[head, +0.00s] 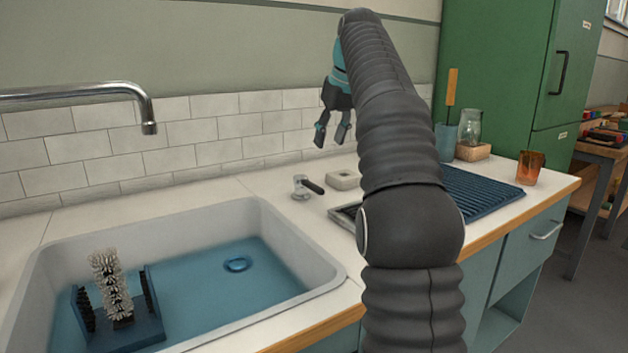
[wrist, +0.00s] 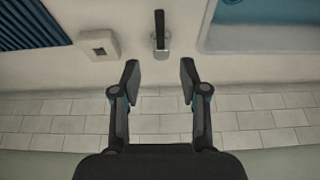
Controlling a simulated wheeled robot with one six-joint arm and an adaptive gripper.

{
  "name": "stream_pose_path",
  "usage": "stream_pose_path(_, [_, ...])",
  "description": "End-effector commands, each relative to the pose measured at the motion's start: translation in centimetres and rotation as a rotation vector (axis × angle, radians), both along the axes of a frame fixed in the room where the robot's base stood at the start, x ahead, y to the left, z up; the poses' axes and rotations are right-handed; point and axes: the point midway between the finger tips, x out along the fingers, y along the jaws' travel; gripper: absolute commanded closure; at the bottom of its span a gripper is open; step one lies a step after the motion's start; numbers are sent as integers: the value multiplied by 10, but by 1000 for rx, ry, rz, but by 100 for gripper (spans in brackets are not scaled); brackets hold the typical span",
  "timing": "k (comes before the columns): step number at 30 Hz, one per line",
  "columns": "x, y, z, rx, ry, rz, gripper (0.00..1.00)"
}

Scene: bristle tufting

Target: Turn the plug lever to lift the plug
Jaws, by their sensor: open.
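The plug lever (head: 308,187) stands on the counter just right of the sink, a small chrome base with a black handle. It also shows in the wrist view (wrist: 160,32), ahead of the fingertips and roughly between them. The plug (head: 237,264) is a blue ring under the water in the sink (head: 325,258), near the right side. My gripper (head: 332,138) is open and empty, above the back of the counter and apart from the lever. Its two fingers (wrist: 158,75) are spread in the wrist view.
A brush assembly with pale bristles (head: 110,285) stands in the water at left. The faucet (head: 100,92) hangs over the sink. A pale square block (head: 344,180), blue ribbed mat (head: 485,194) and amber cup (head: 530,168) are on the counter. A tiled wall (head: 225,130) stands close behind.

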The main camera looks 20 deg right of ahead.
Motion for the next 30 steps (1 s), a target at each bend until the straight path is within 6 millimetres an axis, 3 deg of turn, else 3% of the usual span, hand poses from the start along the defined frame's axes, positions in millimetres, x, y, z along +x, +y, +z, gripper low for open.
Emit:
stream_pose_path(21, [42, 8, -107, 0, 0, 1, 56])
stream_pose_path(30, [51, 10, -126, 0, 0, 0, 56])
